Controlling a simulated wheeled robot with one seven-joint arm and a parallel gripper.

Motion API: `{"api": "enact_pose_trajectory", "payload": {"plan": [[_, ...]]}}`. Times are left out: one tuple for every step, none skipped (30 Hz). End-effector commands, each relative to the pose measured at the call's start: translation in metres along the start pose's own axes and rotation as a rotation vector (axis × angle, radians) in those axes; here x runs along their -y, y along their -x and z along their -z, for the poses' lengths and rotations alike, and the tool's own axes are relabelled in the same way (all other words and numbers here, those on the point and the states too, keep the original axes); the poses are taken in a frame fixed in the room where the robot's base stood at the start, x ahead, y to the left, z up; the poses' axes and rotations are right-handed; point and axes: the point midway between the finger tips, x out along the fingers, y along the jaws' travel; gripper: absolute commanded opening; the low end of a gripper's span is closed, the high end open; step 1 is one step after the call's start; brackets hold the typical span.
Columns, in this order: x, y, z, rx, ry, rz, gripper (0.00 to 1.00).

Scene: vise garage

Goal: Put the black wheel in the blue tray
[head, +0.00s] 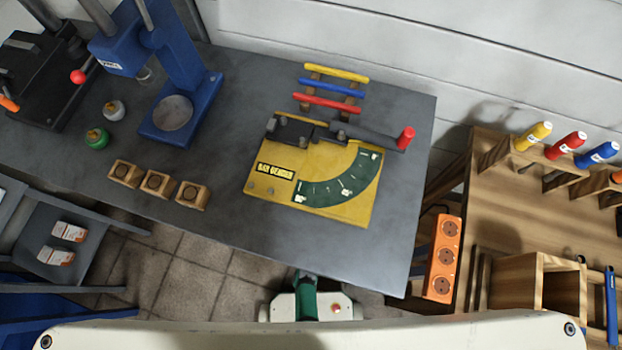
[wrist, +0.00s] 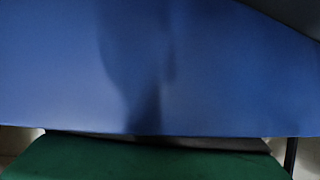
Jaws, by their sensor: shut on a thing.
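A broad blue surface (wrist: 200,70) fills most of the wrist view, very close, with a soft dark shadow down its middle. I cannot tell whether it is the blue tray. A wide green part (wrist: 160,163), which looks like part of my gripper, runs along the bottom of the wrist view, with a thin dark strip (wrist: 150,140) just above it. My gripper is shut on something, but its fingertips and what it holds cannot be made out. No black wheel can be made out in either view. A blue surface (head: 40,305) shows at the lower left of the head view.
A grey workbench (head: 225,215) carries a yellow bar bender (head: 240,183), a blue press (head: 188,110) and several small wooden blocks (head: 158,184). An orange socket strip (head: 443,258) hangs between it and a wooden bench (head: 500,215). Grey shelves (head: 70,225) stand at the left.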

Motion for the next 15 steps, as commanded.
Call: {"api": "enact_pose_trajectory", "payload": {"plan": [[0.0, -0.0007, -0.001, 0.0, 0.0, 0.0, 0.12], [0.0, -0.0008, -0.0014, 0.0, 0.0, 0.0, 0.12], [-0.0001, -0.0008, -0.0015, 0.0, 0.0, 0.0, 0.12], [-0.0001, -0.0008, -0.0015, 0.0, -0.001, 0.0, 0.12], [-0.0001, -0.0008, -0.0015, 0.0, -0.001, 0.0, 0.12], [-0.0001, -0.0007, -0.0014, 0.0, -0.001, 0.0, 0.12], [-0.0001, -0.0007, -0.0014, 0.0, -0.001, 0.0, 0.12], [-0.0001, -0.0007, -0.0014, 0.0, -0.001, 0.0, 0.12], [-0.0001, -0.0008, -0.0015, 0.0, -0.001, 0.0, 0.12], [-0.0001, -0.001, -0.0019, 0.0, -0.001, 0.0, 0.12], [0.0, -0.0015, -0.0026, 0.0, -0.001, 0.0, 0.12], [0.0, -0.0012, -0.0031, 0.001, -0.001, 0.0, 0.49], [0.0, -0.0012, -0.0029, 0.001, -0.001, 0.0, 0.56], [0.0, -0.0012, -0.0029, 0.001, -0.001, 0.0, 0.61], [0.0, -0.0011, -0.0029, 0.001, -0.001, 0.0, 0.61]]}}
